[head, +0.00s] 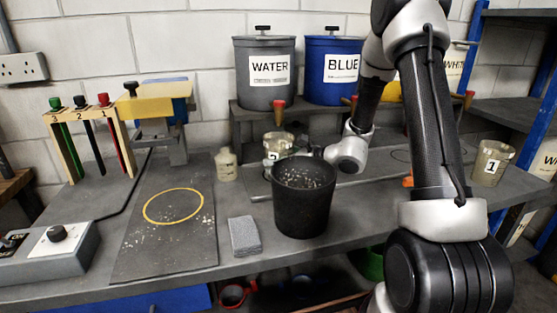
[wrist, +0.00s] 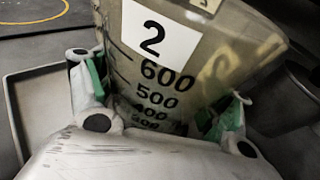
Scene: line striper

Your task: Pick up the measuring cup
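A clear measuring cup marked 2 (head: 278,144) is on the bench behind the black bucket, its lower part hidden. In the wrist view the cup (wrist: 160,75) fills the middle, with its white label and black scale facing my gripper. My gripper (wrist: 158,108) has one green-padded finger on each side of the cup, close against its walls. I cannot tell whether both pads press on it. In the head view my gripper is mostly hidden behind the bucket.
The black bucket (head: 303,205) stands in front of my gripper. A grey block (head: 244,236) and a small bottle (head: 226,165) are nearby. The grey WATER drum (head: 264,92) and BLUE drum (head: 332,90) stand on the raised shelf behind. A pale-rimmed tray (wrist: 14,120) shows in the wrist view.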

